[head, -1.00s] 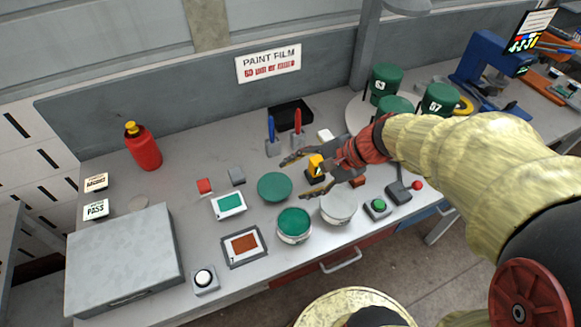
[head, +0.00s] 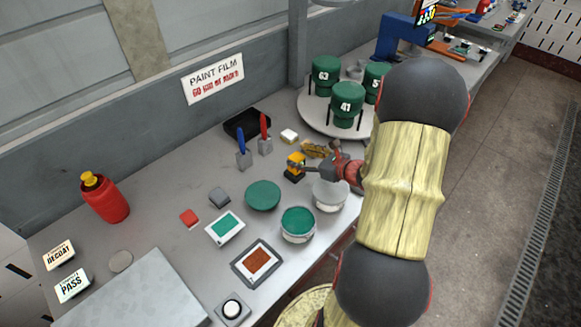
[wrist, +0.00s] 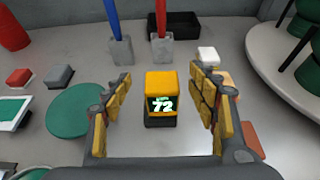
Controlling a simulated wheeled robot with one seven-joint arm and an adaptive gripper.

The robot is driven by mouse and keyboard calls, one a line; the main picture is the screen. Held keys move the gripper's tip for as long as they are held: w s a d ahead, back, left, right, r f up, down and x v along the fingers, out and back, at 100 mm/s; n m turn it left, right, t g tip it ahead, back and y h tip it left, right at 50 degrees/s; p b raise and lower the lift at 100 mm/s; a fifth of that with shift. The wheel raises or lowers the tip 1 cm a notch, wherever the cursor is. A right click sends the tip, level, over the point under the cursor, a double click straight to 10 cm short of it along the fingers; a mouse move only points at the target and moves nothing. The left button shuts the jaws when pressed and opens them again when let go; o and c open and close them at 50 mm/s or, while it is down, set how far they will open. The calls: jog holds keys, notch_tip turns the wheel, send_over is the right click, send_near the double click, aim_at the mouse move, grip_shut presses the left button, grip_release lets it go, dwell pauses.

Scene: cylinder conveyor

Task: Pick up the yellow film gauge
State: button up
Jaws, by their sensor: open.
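The yellow film gauge (head: 295,167) stands upright on the grey bench, a small yellow block on a dark base. In the wrist view the gauge (wrist: 161,98) shows a lit display reading 72. My gripper (head: 316,160) is open just to the right of it in the head view. In the wrist view my gripper (wrist: 160,100) has its yellow-padded fingers spread on either side of the gauge, with a gap on both sides. I cannot tell whether the fingertips are level with it.
A blue-handled tool (head: 243,150) and a red-handled tool (head: 265,135) stand in holders behind the gauge. A green disc (head: 263,195) and a white round tin (head: 331,193) are close by. Green numbered cylinders stand on a round turntable (head: 307,121) at the back right.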

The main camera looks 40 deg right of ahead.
aim_at(288, 158)
jog(key=shift+s+d+f, duration=0.1)
jog(key=shift+d+f, duration=0.05)
jog(key=shift+f, duration=0.35)
jog(key=shift+f+b, duration=0.75)
jog(key=shift+b, duration=0.25)
jog(key=shift+b+x, duration=1.35)
jog(key=shift+x, duration=2.6)
jog(key=shift+s, duration=0.1)
jog(key=shift+c, duration=0.3)
jog(key=c, duration=1.4)
jog(key=shift+r, duration=0.1)
jog(key=shift+c, duration=0.2)
